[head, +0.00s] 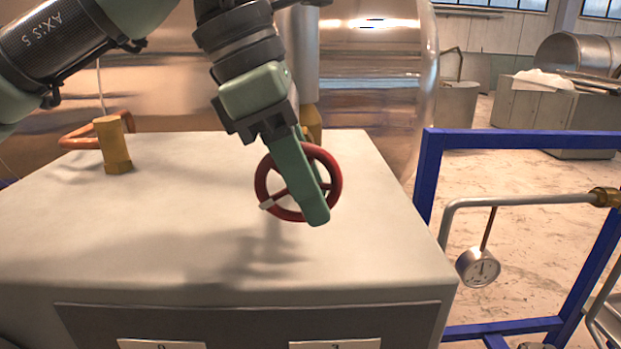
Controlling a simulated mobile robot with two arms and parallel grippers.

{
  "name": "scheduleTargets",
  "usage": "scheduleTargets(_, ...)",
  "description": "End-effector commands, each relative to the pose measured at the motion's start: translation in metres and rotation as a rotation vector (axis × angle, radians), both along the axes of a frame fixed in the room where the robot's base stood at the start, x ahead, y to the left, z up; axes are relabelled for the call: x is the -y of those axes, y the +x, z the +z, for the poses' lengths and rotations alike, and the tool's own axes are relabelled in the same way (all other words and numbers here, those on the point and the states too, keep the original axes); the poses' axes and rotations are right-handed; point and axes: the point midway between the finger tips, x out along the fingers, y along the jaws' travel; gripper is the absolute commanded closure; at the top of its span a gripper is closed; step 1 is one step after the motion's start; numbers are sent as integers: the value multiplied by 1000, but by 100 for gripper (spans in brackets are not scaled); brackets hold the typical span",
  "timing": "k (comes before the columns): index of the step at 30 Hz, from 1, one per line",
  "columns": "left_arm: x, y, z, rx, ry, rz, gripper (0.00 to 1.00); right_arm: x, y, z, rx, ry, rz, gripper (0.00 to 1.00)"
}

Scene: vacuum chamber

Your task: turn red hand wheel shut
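The red hand wheel (335,165) stands upright above the pale cabinet top, in the middle of the head view. It has a round rim, spokes and a small white mark at its lower left. My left gripper (318,205) reaches down to it from above. Its near green finger crosses the front of the wheel, covering the hub and part of the lower right rim. A sliver of green, likely the other finger, shows through the wheel. I cannot tell whether the fingers clamp the wheel. My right gripper is not in view.
The pale cabinet top (180,225) is mostly bare. A brass post (113,145) with an orange handle stands at its left. A shiny metal chamber (380,110) rises behind. A blue frame (430,170), a pipe (520,201) and a gauge (478,267) stand at right.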

Motion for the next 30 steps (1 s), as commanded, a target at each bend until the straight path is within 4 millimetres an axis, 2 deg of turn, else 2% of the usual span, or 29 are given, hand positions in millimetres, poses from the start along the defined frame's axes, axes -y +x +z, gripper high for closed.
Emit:
scheduleTargets(8,1,0,-3,-2,0,1,65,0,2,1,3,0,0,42)
scheduleTargets(9,1,0,-3,-2,0,1,71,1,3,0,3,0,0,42)
scheduleTargets(12,1,0,-3,-1,0,2,99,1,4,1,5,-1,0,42)
scheduleTargets(23,1,0,-2,-1,21,2,100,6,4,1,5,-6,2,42)
scheduleTargets(30,2,0,-3,-1,140,0,100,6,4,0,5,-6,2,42)
